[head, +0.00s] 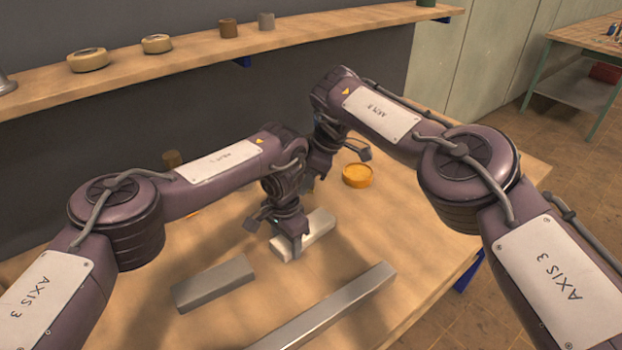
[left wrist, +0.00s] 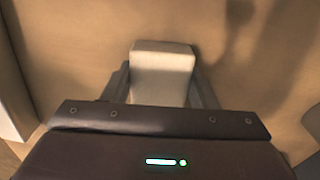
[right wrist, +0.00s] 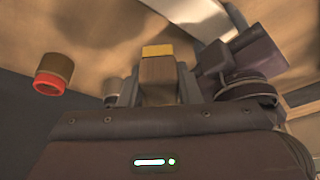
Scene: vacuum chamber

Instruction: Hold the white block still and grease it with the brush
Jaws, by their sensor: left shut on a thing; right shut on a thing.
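The white block (head: 319,229) lies on the wooden table in the head view. My left gripper (head: 296,246) points down and is shut on it; the left wrist view shows the block (left wrist: 162,70) between the two fingers. My right gripper (right wrist: 158,85) is shut on the brush (right wrist: 158,72), a squared brown wooden piece with a yellow end. In the head view my right gripper is behind the left arm's wrist, and the brush is mostly hidden there. I cannot tell whether the brush touches the block.
A round orange tin (head: 358,175) stands right of the grippers. A short grey bar (head: 213,283) and a long grey bar (head: 330,308) lie in front. A brown cylinder (head: 172,159) stands behind the left arm. A shelf (head: 205,55) with small items runs along the wall.

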